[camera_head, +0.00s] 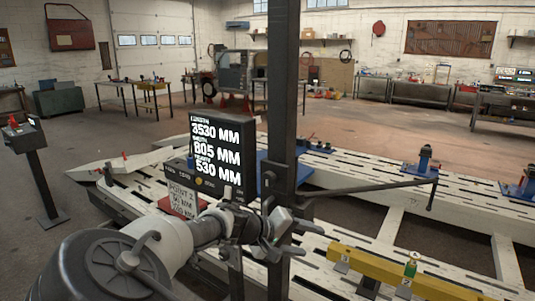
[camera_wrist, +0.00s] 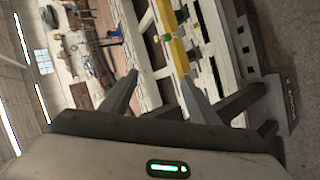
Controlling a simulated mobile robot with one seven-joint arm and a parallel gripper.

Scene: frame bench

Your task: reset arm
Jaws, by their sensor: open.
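My arm reaches in from the bottom left of the head view. My gripper (camera_head: 290,233) is at its end, in front of the dark upright post and above the white slotted frame bench (camera_head: 235,262). In the wrist view my gripper (camera_wrist: 160,79) has its two fingers spread apart. Nothing shows between the fingertips except the bench and floor beyond. The picture there is turned on its side. The dark post hides part of the bench.
A dark post (camera_head: 283,110) stands close by my gripper. A display (camera_head: 217,153) reads 3530, 805 and 530 MM. A yellow beam (camera_head: 385,275) lies across the bench at right. A blue clamp (camera_head: 424,162) stands beyond. A pedestal (camera_head: 42,180) stands left, with open floor between.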

